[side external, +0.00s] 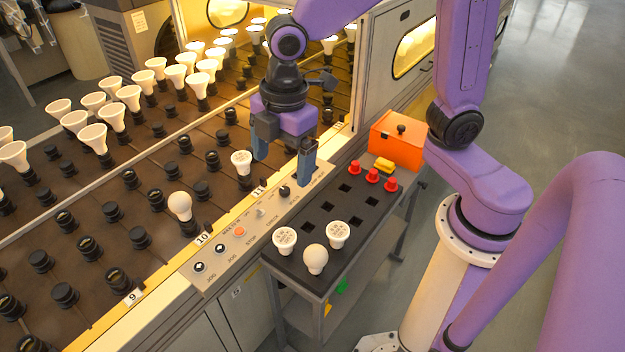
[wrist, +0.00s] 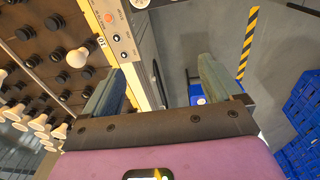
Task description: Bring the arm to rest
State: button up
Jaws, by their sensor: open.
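My gripper (side external: 283,169) is open and empty, hanging above the control panel at the front edge of the rack. In the wrist view its two fingers (wrist: 162,70) are spread wide with nothing between them. A white bulb (side external: 241,163) stands in a socket by label 11, just left of the left finger in the side view. A round white bulb (side external: 180,206) stands by label 10 and also shows in the wrist view (wrist: 77,57). I cannot tell exactly how far the fingertips are above the panel.
The control panel (side external: 225,247) has knobs. Many bulbs and empty sockets fill the rack. Blue crates (wrist: 302,125) stand at right.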

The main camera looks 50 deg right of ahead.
jog(key=s+d+m, duration=0.2)
jog(key=s+d, duration=0.3)
jog(key=s, duration=0.3)
jog(key=s+d+f+m, duration=0.1)
jog(key=s+d+m, duration=0.2)
jog(key=s+d, duration=0.3)
jog(key=shift+s+f+g, duration=0.15)
jog(key=shift+s+g, duration=0.15)
jog(key=shift+s, duration=0.6)
